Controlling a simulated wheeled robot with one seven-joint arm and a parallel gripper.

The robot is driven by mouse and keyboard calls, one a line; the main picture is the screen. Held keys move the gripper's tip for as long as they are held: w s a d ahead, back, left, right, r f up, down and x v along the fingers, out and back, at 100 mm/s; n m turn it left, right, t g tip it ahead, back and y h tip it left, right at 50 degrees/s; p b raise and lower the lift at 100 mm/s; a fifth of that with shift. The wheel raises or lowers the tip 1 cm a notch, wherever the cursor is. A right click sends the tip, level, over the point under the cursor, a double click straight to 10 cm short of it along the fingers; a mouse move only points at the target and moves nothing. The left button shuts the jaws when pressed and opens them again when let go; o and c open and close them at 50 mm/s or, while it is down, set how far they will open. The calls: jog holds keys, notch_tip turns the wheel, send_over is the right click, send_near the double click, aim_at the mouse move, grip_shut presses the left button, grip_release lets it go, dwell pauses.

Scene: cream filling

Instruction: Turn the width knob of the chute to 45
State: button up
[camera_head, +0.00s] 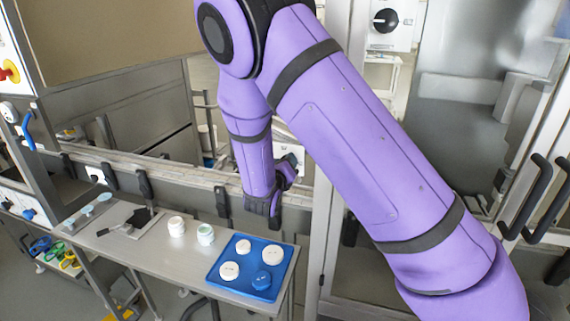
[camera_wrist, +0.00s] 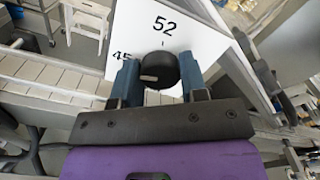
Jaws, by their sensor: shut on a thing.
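The width knob (camera_wrist: 160,72) is a round black knob with a pale mark on the left side of its face. It sits on a white dial plate (camera_wrist: 205,38) that reads "52" at the top and "45" at the left. The mark lies on the side of the 45, but I cannot read its exact setting. My gripper (camera_wrist: 157,82) has its two blue fingers on either side of the knob, shut on it. In the head view my gripper (camera_head: 291,162) is at a white plate (camera_head: 299,149) beyond the conveyor rail; the knob is hidden there.
A blue tray (camera_head: 236,286) with pale round lids (camera_head: 273,254) and a blue lid (camera_head: 262,280) is on the steel table (camera_head: 160,262). Two small jars (camera_head: 205,234) stand left of it. Another black knob (camera_head: 385,20) is on a panel at the upper right. A cabinet with black handles (camera_head: 548,200) is at right.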

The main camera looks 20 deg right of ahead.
jog(key=shift+f, duration=0.1)
jog(key=o, duration=0.9)
jog(key=shift+s+a, duration=0.1)
jog(key=v, duration=1)
jog(key=shift+s+a, duration=0.15)
jog(key=shift+s, duration=0.1)
